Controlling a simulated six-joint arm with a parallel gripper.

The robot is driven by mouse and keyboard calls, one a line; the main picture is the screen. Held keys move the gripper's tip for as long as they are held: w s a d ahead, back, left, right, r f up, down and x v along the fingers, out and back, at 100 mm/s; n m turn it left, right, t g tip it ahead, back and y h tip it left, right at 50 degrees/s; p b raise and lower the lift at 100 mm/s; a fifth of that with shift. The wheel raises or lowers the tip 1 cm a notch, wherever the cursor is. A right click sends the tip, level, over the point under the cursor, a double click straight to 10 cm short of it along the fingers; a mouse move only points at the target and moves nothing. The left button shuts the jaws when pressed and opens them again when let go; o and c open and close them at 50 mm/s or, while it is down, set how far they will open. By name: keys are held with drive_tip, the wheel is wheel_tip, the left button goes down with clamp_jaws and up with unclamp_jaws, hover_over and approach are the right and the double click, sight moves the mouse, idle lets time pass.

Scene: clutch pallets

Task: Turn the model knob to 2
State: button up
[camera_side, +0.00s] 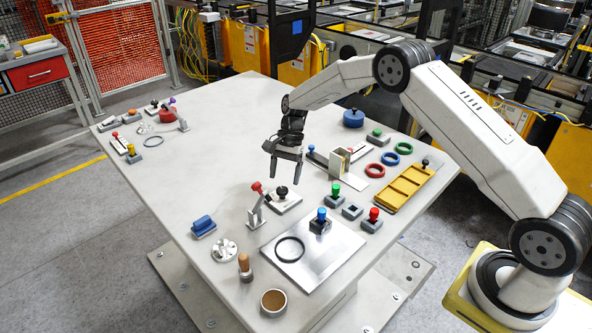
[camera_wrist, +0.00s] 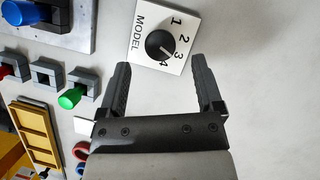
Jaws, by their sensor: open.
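The model knob (camera_wrist: 160,45) is a round black knob on a white plate (camera_wrist: 142,50) marked MODEL, with the numbers 1 to 4 along one side. Its pale pointer mark is small and seems to face the 3–4 side; the exact number is hard to tell. In the side view the black knob (camera_side: 281,190) sits on its white plate near the table's middle. My gripper (camera_side: 285,166) hangs above and behind it, fingers down. In the wrist view my gripper (camera_wrist: 164,68) is open and empty, with the knob beyond its fingertips and apart from them.
A red-topped lever (camera_side: 257,188) stands close left of the knob plate. A metal plate (camera_side: 330,255) with a black ring (camera_side: 289,249) and a blue button (camera_side: 321,214) lies in front. Green (camera_side: 335,189) and red (camera_side: 373,215) buttons stand to the right. The table's left middle is clear.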

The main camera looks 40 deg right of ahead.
sight(282, 189)
drive_tip(key=shift+x, duration=1.65)
drive_tip(key=shift+c, duration=0.3)
clamp_jaws()
